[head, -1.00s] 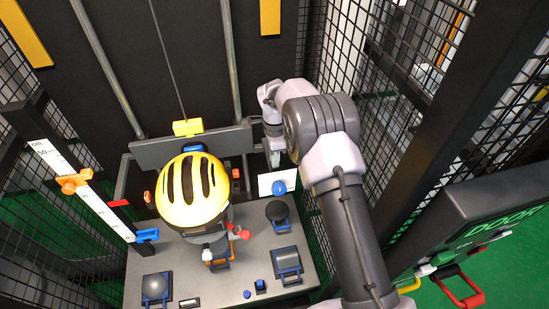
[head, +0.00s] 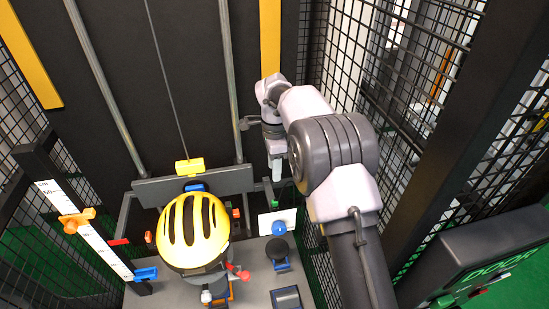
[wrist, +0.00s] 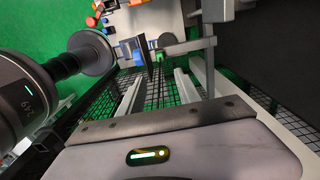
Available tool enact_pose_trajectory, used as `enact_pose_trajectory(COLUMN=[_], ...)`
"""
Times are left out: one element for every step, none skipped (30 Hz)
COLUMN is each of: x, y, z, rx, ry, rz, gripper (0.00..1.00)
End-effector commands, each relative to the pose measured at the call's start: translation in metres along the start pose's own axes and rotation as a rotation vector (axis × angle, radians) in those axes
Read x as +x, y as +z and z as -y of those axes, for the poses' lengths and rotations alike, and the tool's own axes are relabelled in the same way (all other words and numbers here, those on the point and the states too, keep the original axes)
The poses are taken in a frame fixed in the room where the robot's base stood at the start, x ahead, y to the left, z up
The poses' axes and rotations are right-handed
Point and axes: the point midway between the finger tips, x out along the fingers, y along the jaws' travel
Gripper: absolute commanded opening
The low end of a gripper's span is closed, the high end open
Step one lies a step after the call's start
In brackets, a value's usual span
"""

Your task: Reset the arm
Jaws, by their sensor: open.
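My arm comes up from the lower right in the head view and bends at its grey elbow. Its end hangs down with my gripper (head: 277,172) above the right back of the grey table, apart from the blue knob (head: 279,228). The jaws are open, with nothing seen between them; their tips are small in the head view. The wrist view shows the gripper's grey housing with a lit green strip along the bottom edge.
A yellow helmet (head: 193,232) sits in the middle of the grey table (head: 255,298), under a yellow block (head: 189,166) on a cable. A white scale (head: 85,230) with an orange slider stands left. Black mesh (head: 352,80) stands close on the right. A control box (head: 480,265) is lower right.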

Motion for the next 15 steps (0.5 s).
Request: enact_pose_trajectory(x=[-0.011,-0.016,-0.021,-0.024,-0.026,-0.028,-0.028,-0.029,-0.029,-0.029,-0.028,-0.028,-0.028,-0.028,-0.028], y=[0.000,0.000,0.000,0.000,0.000,0.000,0.000,0.000,0.000,0.000,0.000,0.000,0.000,0.000,0.000], z=[0.000,0.000,0.001,0.000,0.000,0.000,0.000,0.000,0.000,0.000,0.000,0.000,0.000,0.000,0.000], rx=[0.000,0.000,-0.001,-0.001,-0.001,-0.001,-0.001,-0.001,-0.001,-0.001,-0.001,-0.001,-0.001,-0.001,0.000], ry=[-0.002,-0.001,-0.001,0.000,0.000,0.000,0.000,0.001,0.001,0.001,0.001,0.001,0.001,0.001,0.001], rz=[0.000,0.001,0.000,0.000,0.000,0.000,0.000,0.000,0.000,0.000,0.000,0.000,0.000,0.000,0.000], gripper=[0.41,0.41,0.41,0.41,0.41,0.41,0.41,0.41,0.41,0.41,0.41,0.41,0.41,0.41,0.41])
